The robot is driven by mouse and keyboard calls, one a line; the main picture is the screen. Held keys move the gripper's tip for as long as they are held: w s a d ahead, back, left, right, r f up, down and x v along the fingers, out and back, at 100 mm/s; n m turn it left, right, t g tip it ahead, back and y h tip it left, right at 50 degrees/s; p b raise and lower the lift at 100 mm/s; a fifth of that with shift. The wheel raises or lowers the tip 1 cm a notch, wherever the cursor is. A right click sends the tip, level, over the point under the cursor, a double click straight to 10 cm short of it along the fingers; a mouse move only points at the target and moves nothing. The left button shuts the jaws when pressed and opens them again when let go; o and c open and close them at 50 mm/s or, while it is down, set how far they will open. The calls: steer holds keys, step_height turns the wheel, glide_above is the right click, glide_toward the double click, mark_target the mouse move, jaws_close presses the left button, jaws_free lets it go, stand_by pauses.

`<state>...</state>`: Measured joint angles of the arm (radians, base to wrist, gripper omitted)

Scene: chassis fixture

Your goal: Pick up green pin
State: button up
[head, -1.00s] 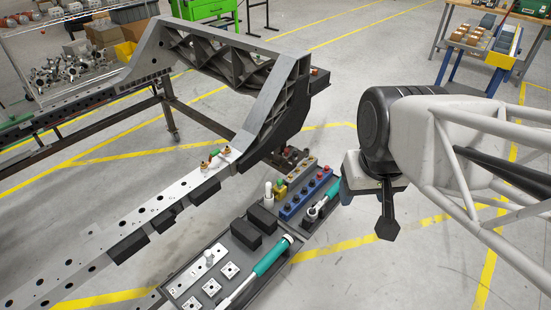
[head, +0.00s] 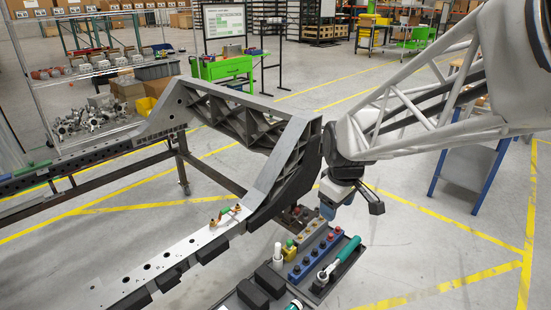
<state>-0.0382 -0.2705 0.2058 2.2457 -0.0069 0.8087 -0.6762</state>
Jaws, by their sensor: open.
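The dark chassis frame (head: 275,165) rises beside my gripper.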

steer(key=w+a+f+n, duration=0.2)
steer(key=w+f+n, duration=0.3)
steer(key=w, duration=0.4)
steer(key=n+g, duration=0.2)
steer(key=n, duration=0.8)
glide_above(289, 241)
step_height(289, 241, down, 30)
steer(key=shift+s+d+f, duration=0.15)
steer(key=shift+f+n, duration=0.4)
steer(key=shift+f, duration=0.05)
steer(key=shift+f, duration=1.3)
steer(key=shift+f, duration=0.15)
steer(key=shift+f, duration=2.45)
